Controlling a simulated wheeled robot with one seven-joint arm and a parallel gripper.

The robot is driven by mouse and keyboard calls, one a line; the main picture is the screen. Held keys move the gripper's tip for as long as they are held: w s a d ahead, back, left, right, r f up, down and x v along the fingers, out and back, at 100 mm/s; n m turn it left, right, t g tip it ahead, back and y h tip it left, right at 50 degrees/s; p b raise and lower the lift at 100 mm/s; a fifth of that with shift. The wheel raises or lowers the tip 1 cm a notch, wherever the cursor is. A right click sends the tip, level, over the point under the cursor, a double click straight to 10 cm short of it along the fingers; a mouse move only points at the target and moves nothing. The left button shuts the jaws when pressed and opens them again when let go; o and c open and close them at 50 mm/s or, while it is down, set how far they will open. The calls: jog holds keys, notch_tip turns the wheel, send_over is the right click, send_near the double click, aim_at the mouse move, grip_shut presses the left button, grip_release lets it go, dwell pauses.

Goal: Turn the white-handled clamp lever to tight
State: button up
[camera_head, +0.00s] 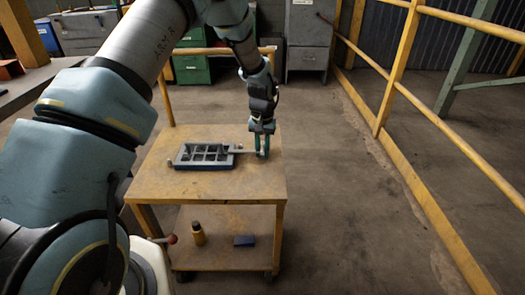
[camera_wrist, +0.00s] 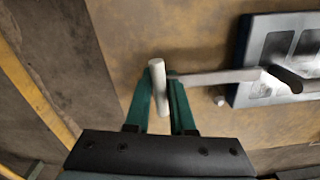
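The clamp lever is a grey bar (camera_wrist: 215,76) running from a dark pivot piece (camera_wrist: 284,78) at the fixture's edge to its white handle (camera_wrist: 158,88), a short cylinder. In the head view the lever (camera_head: 243,151) points right from the fixture, over the table top. My gripper (camera_wrist: 160,80) has its green fingers on either side of the white handle, close against it, and looks shut on it. It also shows in the head view (camera_head: 262,152), pointing down at the lever's outer end. The handle is hidden by the fingers there.
The grey fixture frame (camera_head: 184,163) lies on the yellow table (camera_head: 225,188). A small light peg (camera_wrist: 220,100) stands between lever and table edge. The lower shelf holds a yellow-black cylinder (camera_head: 198,234) and a dark blue block (camera_head: 244,240). Yellow railing (camera_head: 440,125) runs along the right; the floor between is clear.

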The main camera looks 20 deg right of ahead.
aim_at(262, 146)
jog(key=o, duration=0.4)
jog(key=shift+r, duration=0.1)
notch_tip(262, 146, up, 11)
jog(key=shift+f+b, duration=0.2)
jog(key=shift+b, duration=0.15)
dwell(0.4)
jog(key=s+a+r+n+p, duration=0.15)
jog(key=a+r, duration=0.35)
jog(key=a, duration=0.5)
jog(key=s+a+r+n+t+p, duration=0.1)
jog(key=a+r+p, duration=0.3)
jog(key=a, duration=0.5)
jog(key=s+a+r+n+p, duration=0.1)
jog(key=a+r+n+p, duration=0.1)
jog(key=a+r, duration=0.6)
jog(key=s+a+n+p, duration=0.1)
jog(key=s+a+p, duration=0.1)
jog(key=s+a, duration=0.5)
jog(key=a, duration=0.3)
jog(key=shift+s+a+r+n+t, duration=0.15)
jog(key=shift+a+r+n+t, duration=0.05)
jog(key=shift+n+t, duration=0.15)
